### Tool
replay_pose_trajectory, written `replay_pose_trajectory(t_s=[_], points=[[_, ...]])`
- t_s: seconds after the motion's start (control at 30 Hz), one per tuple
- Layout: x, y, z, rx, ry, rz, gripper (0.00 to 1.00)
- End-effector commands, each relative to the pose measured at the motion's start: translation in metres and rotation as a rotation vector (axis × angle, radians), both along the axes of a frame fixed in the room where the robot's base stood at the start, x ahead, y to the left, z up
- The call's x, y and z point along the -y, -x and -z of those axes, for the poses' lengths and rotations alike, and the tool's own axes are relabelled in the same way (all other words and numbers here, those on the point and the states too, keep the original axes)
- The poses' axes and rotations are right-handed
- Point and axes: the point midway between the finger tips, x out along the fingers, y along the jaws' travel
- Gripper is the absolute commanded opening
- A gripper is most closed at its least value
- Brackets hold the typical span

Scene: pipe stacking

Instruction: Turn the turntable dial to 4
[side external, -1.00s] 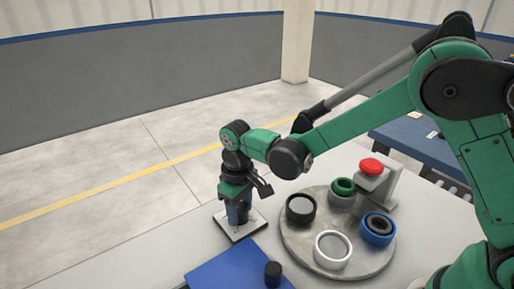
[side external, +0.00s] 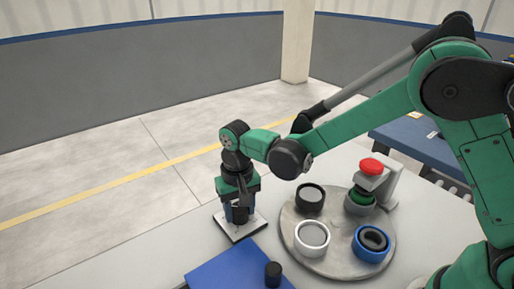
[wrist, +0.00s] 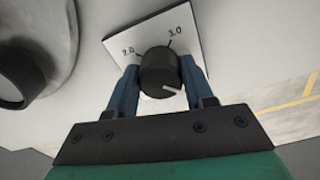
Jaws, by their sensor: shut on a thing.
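The dial is a black round knob (wrist: 160,62) on a white square plate (side external: 236,229). My gripper (side external: 238,213) points down over the plate and is shut on the knob. In the wrist view its two blue fingers (wrist: 158,74) press on opposite sides of the knob. The plate carries tick marks labelled 2.0 and 3.0. The knob's white pointer line is on the side near my gripper, away from those two labels. Other labels are hidden or out of view. The round grey turntable (side external: 338,222) lies to the right of the plate.
The turntable carries a black ring (side external: 310,188), a white ring (side external: 299,240), a blue ring (side external: 371,256) with black inside, and a green ring (side external: 360,200). A red button on a grey stand (side external: 389,186) overhangs the green ring. A blue mat (side external: 232,272) holds a small black cylinder (side external: 273,274).

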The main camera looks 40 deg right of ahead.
Motion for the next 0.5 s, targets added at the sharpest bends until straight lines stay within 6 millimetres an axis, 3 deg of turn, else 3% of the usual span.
replay_pose_trajectory(t_s=[0.37,0.4,0.47,0.5], points=[[0.0001,0.0000,-0.0002,0.000,0.000,0.006,0.00],[0.0001,0.0000,-0.0002,0.000,0.000,0.006,0.58],[0.0001,0.0000,-0.0002,0.000,0.000,0.005,0.75],[0.0001,0.0000,-0.0001,0.000,0.000,0.005,0.78]])
